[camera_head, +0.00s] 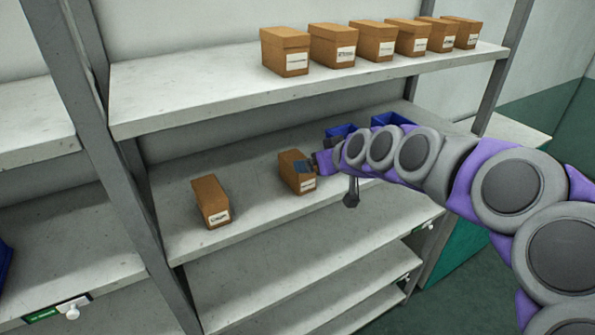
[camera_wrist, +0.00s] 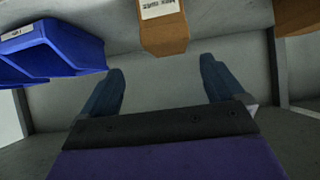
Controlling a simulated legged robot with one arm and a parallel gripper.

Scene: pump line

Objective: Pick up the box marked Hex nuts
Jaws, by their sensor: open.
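The gap is empty. Another box (camera_head: 211,203) stands to the left on the same shelf.
A row of several boxes (camera_head: 333,46) stands on the upper shelf (camera_head: 200,95). Blue bins (camera_head: 390,119) sit behind my arm; one blue bin (camera_wrist: 55,52) is at left in the wrist view. A second brown box (camera_wrist: 297,14) is at its right edge. A lower shelf (camera_head: 260,285) looks bare.

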